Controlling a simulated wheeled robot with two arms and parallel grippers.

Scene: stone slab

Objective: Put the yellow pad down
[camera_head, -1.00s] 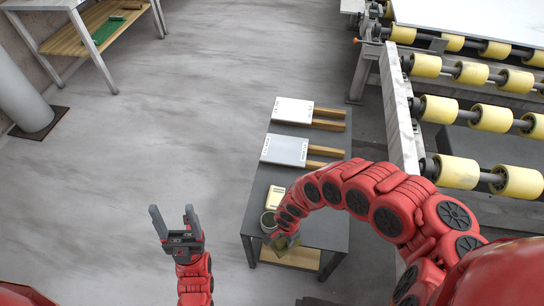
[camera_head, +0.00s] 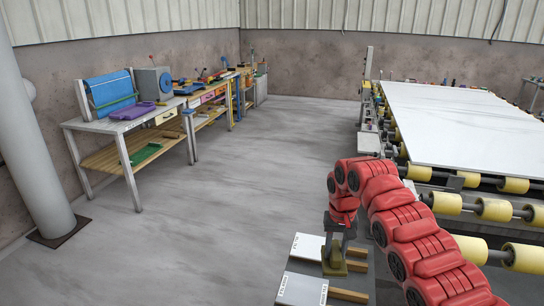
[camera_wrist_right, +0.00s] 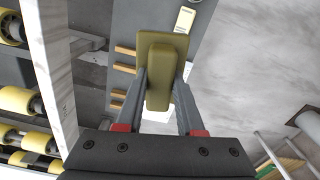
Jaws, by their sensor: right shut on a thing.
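The yellow pad, an olive-yellow block, is held by my right gripper (camera_head: 336,246). In the head view the pad (camera_head: 334,265) shows below the fingers, over the handle side of the white paddle-like boards. In the right wrist view the pad (camera_wrist_right: 160,65) sits between the two grey fingers, which press on its sides. It appears raised above the dark table (camera_head: 360,278); the exact gap cannot be told. My left gripper is out of view.
A pale block (camera_wrist_right: 184,20) shows in the wrist view. The roller conveyor (camera_head: 495,210) stands at right. Workbenches (camera_head: 105,123) stand at back left, with free floor between.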

